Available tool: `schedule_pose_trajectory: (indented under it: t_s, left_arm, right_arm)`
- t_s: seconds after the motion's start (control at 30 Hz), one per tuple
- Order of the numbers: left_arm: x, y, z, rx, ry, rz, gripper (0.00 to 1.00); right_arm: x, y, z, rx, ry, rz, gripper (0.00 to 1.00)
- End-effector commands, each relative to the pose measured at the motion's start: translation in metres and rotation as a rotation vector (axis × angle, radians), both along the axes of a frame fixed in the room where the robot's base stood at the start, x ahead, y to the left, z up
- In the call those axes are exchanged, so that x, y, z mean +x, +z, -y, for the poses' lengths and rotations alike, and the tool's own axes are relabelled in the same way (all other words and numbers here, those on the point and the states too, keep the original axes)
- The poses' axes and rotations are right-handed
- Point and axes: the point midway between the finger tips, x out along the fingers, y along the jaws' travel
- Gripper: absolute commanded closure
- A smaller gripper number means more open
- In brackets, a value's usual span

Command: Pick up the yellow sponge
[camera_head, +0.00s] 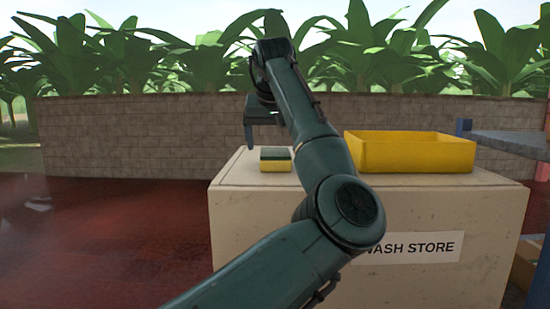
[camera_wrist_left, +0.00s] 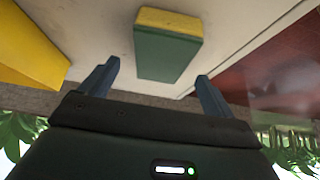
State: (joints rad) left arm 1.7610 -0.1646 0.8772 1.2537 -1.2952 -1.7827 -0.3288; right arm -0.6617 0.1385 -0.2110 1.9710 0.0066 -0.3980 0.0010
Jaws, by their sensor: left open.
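The yellow sponge (camera_head: 275,166) has a dark green top layer and sits on top of the pale block, near its back left. In the left wrist view the sponge (camera_wrist_left: 168,50) lies beyond the fingertips, within the gap between the two fingers. My left gripper (camera_head: 262,124) is open and empty, just above and behind the sponge in the head view. In the left wrist view its two fingers (camera_wrist_left: 154,75) stand apart, and I see no contact with the sponge. My right gripper is not in view.
A yellow tray (camera_head: 415,155) stands on the block (camera_head: 235,185) right of the sponge. The block's front label (camera_head: 410,248) is partly hidden by my left arm. A grey surface (camera_head: 510,143) is at the right. A brick wall (camera_head: 120,137) runs behind; red floor (camera_head: 100,240) is clear at left.

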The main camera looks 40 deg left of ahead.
Motion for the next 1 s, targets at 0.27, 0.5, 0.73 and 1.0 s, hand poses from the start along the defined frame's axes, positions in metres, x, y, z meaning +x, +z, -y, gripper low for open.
schedule_pose_trajectory:
  t_s: [0.27, 0.5, 0.73, 1.0]
  left_arm:
    - [0.012, -0.031, -0.011, 0.000, 0.000, -0.002, 0.11]
    - [0.012, -0.033, -0.012, 0.001, 0.001, -0.001, 0.11]
    - [0.012, -0.033, -0.012, -0.001, 0.000, -0.001, 0.29]
    - [0.012, -0.033, -0.012, -0.001, 0.000, -0.001, 0.51]
  right_arm:
    - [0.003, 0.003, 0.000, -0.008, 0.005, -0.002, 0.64]
    - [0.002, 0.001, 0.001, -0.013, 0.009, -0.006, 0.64]
    - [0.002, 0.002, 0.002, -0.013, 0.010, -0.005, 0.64]
    - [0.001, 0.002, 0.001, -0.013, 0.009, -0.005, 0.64]
